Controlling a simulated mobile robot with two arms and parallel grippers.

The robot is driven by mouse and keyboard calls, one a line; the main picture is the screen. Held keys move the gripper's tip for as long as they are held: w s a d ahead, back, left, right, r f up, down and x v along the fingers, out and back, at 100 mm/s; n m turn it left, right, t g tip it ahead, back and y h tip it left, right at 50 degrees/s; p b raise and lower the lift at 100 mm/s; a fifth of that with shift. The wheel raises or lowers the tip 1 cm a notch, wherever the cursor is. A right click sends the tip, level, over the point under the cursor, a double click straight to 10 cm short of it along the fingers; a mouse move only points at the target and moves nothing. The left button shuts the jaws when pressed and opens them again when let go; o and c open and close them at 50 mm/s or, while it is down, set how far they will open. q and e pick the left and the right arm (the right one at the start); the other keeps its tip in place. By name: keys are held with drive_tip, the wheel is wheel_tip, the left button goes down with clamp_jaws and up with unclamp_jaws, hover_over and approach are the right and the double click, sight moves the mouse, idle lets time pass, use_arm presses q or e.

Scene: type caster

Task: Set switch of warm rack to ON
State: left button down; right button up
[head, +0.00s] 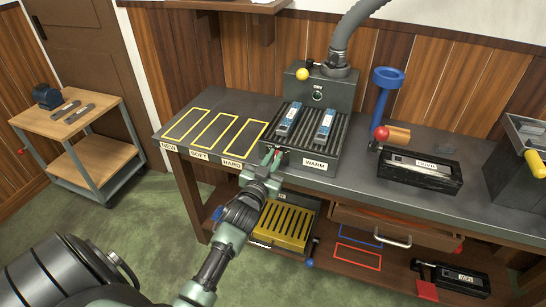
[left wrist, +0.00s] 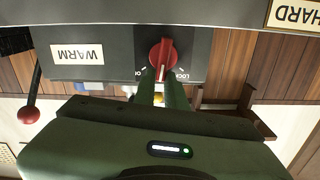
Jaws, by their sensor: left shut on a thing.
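The warm rack (head: 331,152) is a dark ribbed unit on the bench with a WARM label (head: 315,162) on its front. Its label also shows upside down in the left wrist view (left wrist: 77,54). The red rotary switch (left wrist: 163,52) sits on the rack's front face, with its white line about upright in the picture. LOCK lettering (left wrist: 182,76) is at its right; lettering at its left is partly hidden. My left gripper (left wrist: 163,76) is shut on the switch; it also shows in the head view (head: 273,160). My right gripper is not in view.
Two blue-topped cartridges (head: 288,119) lie on the rack. A grey box with a hose (head: 320,88) stands behind it. Yellow outlined slots (head: 213,130) on the left are empty. A yellow slatted tray (head: 283,223) is below. A black device (head: 418,170) stands at right.

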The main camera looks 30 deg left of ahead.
use_arm(q)
drive_tip(key=shift+w+d+f+m, duration=0.1)
drive_tip(key=shift+d+f+m, duration=0.15)
drive_tip(key=shift+m, duration=1.3)
drive_tip(key=shift+d+f+m, duration=0.15)
drive_tip(key=shift+d+m, duration=0.15)
drive_tip(key=shift+m, duration=1.2)
drive_tip(key=shift+w+d+f+m, duration=0.1)
drive_tip(key=shift+d+f+m, duration=0.15)
drive_tip(key=shift+m, duration=1.3)
drive_tip(key=c, duration=1.5)
unclamp_jaws()
drive_tip(key=shift+o, duration=0.2)
drive_tip(key=shift+s+r, duration=0.1)
drive_tip(key=v, duration=0.7)
drive_tip(key=shift+s+d+b, duration=0.15)
drive_tip(key=shift+s+b, duration=0.15)
drive_tip(key=shift+s, duration=0.05)
